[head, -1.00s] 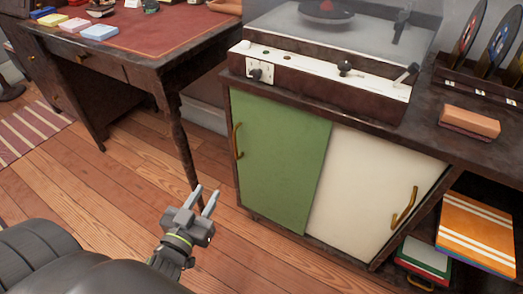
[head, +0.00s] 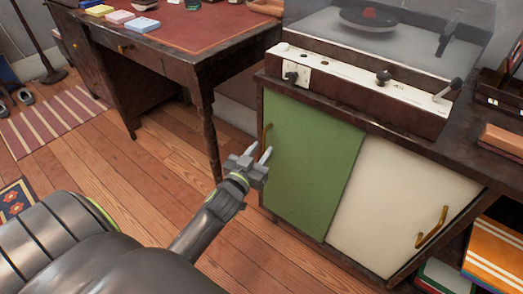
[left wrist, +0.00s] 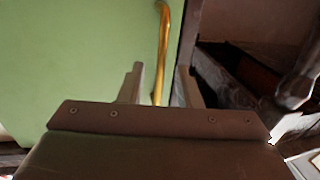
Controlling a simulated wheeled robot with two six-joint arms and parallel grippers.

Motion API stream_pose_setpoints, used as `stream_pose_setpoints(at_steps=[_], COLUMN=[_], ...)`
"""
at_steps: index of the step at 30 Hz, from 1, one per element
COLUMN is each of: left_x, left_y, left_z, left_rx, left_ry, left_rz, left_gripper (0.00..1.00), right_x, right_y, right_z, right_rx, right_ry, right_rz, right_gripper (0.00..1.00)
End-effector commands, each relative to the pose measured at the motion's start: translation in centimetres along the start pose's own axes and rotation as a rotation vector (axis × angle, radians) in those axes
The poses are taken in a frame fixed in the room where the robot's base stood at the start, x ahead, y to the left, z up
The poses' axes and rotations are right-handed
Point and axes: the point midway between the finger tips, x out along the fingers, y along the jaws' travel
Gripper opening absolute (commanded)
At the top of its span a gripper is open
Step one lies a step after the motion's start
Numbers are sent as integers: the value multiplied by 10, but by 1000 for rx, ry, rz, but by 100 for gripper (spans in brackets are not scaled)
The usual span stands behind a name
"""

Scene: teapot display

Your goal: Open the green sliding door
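The green sliding door (head: 308,165) covers the left part of the dark cabinet front, beside the white door (head: 395,205). Its brass handle (head: 266,136) is upright near the door's left edge. My left gripper (head: 260,153) is open, with its fingertips close to the handle's lower part. In the left wrist view, the handle (left wrist: 162,40) appears between the two open fingers (left wrist: 160,72), with the green door (left wrist: 70,60) at left. I cannot tell whether the fingers touch the handle. My right gripper is not in view.
A desk (head: 165,55) with a dark leg stands left of the cabinet, close to my left arm. A record player (head: 370,80) sits on the cabinet top. The white door has its own brass handle (head: 432,228). Wooden floor (head: 150,190) is clear between desk and cabinet.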

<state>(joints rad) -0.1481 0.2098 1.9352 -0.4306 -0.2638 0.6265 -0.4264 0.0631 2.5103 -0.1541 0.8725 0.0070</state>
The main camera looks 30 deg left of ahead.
Motion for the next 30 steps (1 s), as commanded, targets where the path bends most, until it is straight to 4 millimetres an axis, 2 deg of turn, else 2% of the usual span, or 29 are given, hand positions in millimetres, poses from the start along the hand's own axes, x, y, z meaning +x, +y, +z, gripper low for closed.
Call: stream_pose_setpoints(at_steps=[5,13,14,21,30], left_x=[11,12,12,12,11], left_y=[0,0,0,0,0], left_z=[0,0,0,0,0], left_rx=[0,0,0,0,0], left_ry=[0,0,0,0,-1], left_rz=[0,0,0,0,0], left_gripper=[31,31,29,0,0], right_x=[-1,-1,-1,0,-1], right_y=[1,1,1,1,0], right_z=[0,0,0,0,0], right_rx=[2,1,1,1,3], right_ry=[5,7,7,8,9], right_rz=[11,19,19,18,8], right_gripper=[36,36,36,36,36])
